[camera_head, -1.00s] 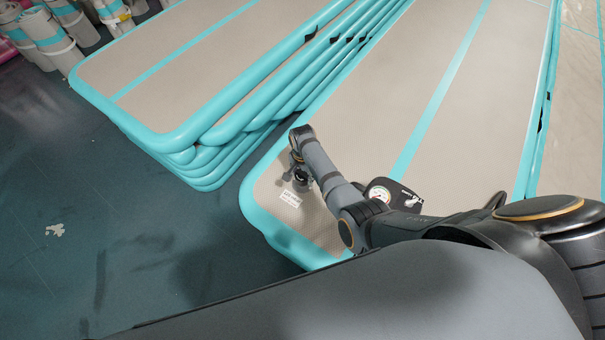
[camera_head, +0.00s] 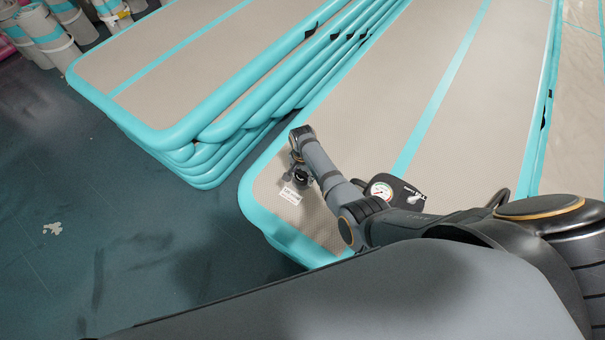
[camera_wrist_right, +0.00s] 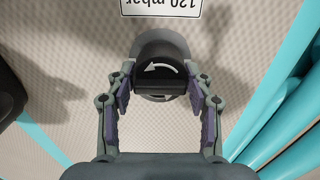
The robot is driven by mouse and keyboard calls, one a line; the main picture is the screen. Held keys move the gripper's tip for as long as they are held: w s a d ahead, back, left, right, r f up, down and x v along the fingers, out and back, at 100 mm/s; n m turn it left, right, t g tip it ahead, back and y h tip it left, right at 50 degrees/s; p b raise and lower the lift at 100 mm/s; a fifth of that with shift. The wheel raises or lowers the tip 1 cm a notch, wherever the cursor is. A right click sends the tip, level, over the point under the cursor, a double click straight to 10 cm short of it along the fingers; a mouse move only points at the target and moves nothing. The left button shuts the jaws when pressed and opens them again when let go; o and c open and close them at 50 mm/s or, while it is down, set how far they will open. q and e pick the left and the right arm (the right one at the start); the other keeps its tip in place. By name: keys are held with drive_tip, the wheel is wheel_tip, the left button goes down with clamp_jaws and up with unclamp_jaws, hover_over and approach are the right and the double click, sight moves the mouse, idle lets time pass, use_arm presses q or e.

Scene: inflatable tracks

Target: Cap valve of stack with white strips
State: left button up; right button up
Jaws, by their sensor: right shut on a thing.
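The stack of inflatable tracks (camera_head: 270,192) under my right arm has a beige top, turquoise sides and a turquoise stripe. Its round valve (camera_wrist_right: 165,44) shows as a grey ring near the front left corner. A black cap (camera_wrist_right: 160,71) with a white curved arrow is at the valve. My right gripper (camera_wrist_right: 160,90) is shut on the black cap, a finger on each side; it also shows in the head view (camera_head: 299,174). Whether the cap is seated cannot be told. A white label (camera_wrist_right: 160,5) reading "120 mbar" is beside the valve. My left gripper is not in view.
A black device with a round gauge (camera_head: 381,190) lies on the same stack, partly behind my arm. Another turquoise-edged stack (camera_head: 170,140) stands to the left. Rolled tracks (camera_head: 45,35) stand at the far left. The dark floor (camera_head: 110,220) is mostly clear.

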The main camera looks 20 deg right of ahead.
drive_tip(key=shift+f+b, duration=0.4)
drive_tip(key=shift+f, duration=0.2)
drive_tip(key=shift+r+n+p, duration=0.2)
drive_tip(key=shift+n+p, duration=0.25)
drive_tip(key=shift+n, duration=0.95)
drive_tip(key=shift+n+p, duration=0.4)
drive_tip(key=shift+n, duration=0.3)
drive_tip(key=shift+f+n, duration=0.15)
drive_tip(key=shift+n, duration=0.35)
drive_tip(key=shift+n+p, duration=0.4)
drive_tip(key=shift+n, duration=0.7)
drive_tip(key=n, duration=0.3)
